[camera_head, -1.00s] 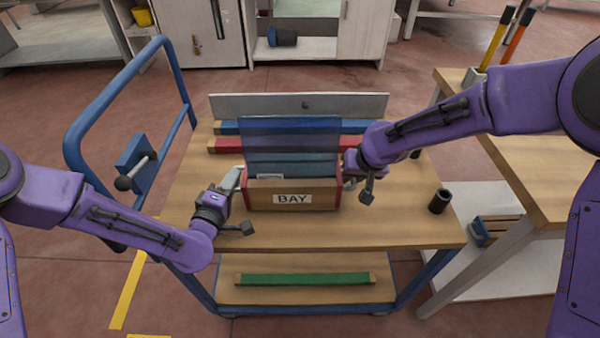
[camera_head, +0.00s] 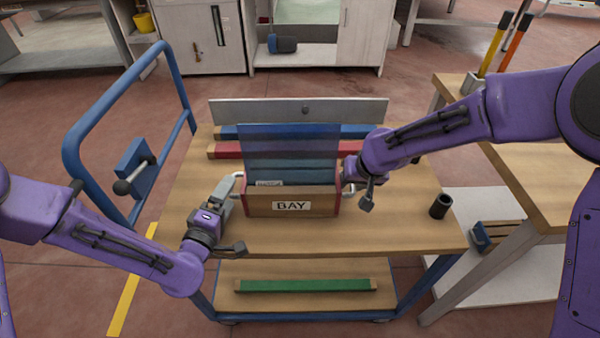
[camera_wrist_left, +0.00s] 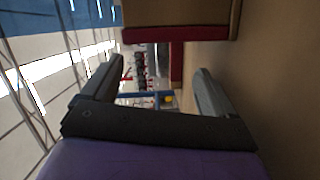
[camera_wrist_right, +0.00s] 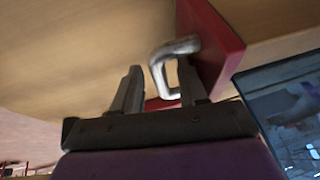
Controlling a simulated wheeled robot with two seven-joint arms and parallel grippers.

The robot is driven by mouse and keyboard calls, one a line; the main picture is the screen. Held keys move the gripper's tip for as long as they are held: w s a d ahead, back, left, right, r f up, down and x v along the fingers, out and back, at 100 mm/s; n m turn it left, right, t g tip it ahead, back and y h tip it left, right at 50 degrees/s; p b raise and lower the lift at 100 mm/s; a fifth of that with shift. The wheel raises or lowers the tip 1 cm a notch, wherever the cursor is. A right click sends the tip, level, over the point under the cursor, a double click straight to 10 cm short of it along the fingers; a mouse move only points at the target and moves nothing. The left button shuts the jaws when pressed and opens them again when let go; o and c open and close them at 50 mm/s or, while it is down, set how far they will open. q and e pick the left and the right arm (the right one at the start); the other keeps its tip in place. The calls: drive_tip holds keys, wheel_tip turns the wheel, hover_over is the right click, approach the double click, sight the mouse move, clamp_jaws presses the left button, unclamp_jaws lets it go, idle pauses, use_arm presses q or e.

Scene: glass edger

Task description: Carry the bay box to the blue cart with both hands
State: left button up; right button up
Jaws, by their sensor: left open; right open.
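The bay box (camera_head: 270,203), a wooden box with red ends and a "BAY" label, stands on the top deck of the blue cart (camera_head: 400,237). A tinted glass sheet (camera_head: 288,145) stands upright in it. My left gripper (camera_head: 228,188) is open and empty, just off the box's left end and its metal handle (camera_head: 238,183). In the left wrist view a red end of the box shows beyond the open fingers (camera_wrist_left: 155,85). My right gripper (camera_head: 352,188) is at the right end. In the right wrist view its open fingers (camera_wrist_right: 160,85) are close around or beside the metal handle (camera_wrist_right: 172,62).
Blue and red bars (camera_head: 225,150) and a grey upright panel (camera_head: 230,110) lie behind the box. A dark cup (camera_head: 440,204) stands at the deck's right. A green bar (camera_head: 305,285) is on the lower shelf. A wooden bench (camera_head: 540,200) stands to the right.

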use_arm(q)
drive_tip(key=v, duration=0.8)
drive_tip(key=shift+s+a, duration=0.1)
drive_tip(key=shift+s, duration=0.2)
use_arm(e)
drive_tip(key=o, duration=0.7)
drive_tip(key=shift+a, duration=0.1)
drive_tip(key=shift+o, duration=0.2)
drive_tip(key=shift+r, duration=0.1)
drive_tip(key=v, duration=1.2)
